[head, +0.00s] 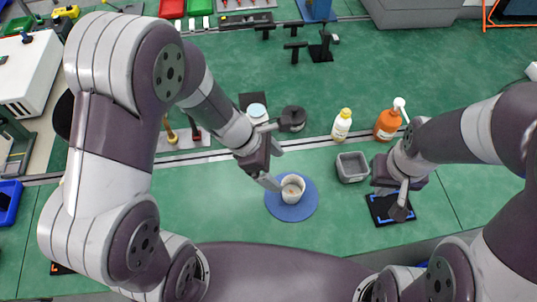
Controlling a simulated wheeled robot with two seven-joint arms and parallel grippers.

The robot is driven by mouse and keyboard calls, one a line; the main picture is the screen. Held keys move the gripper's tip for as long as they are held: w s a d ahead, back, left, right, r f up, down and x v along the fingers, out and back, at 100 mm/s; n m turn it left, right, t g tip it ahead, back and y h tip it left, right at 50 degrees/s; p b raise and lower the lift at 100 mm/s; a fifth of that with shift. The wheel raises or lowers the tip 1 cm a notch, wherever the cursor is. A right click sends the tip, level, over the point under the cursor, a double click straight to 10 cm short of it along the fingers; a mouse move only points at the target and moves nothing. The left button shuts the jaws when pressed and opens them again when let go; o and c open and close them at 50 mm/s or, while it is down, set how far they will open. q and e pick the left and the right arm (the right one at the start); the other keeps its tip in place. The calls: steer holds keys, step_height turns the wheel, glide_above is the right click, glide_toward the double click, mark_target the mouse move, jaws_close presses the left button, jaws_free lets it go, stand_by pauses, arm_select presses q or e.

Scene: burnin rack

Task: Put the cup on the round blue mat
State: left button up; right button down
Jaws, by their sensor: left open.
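A small white cup (292,189) stands upright on the round blue mat (291,212), toward the mat's upper middle. The mat lies flat on the green bench, and its rim shows on all sides except where the cup and gripper cover it. My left gripper (277,155) is open and empty, just up and left of the cup. Its lower finger is close to the cup's left side; I cannot tell whether they touch. My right gripper (402,198) is over a black square pad at the right, away from the cup; its jaws are not clear.
A grey square bin (352,167) stands right of the mat. A white bottle with a yellow cap (342,125) and an orange bottle (387,125) stand behind it. The black pad (382,210) has blue corner marks. Green bench between mat and pad is clear.

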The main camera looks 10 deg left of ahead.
arm_select(q)
steer(key=s+a+r+m+y, duration=0.2)
steer(key=a+m, duration=0.4)
steer(key=m, duration=0.3)
steer(key=s+a+r+m+y, duration=0.2)
steer(key=a+r+m+y, duration=0.2)
steer(key=a+m, duration=0.3)
steer(key=m, duration=0.3)
steer(key=shift+r+m+t, duration=0.15)
steer(key=shift+m+t, duration=0.15)
steer(key=shift+t, duration=0.1)
steer(key=shift+a, duration=0.1)
steer(key=shift+s, duration=0.1)
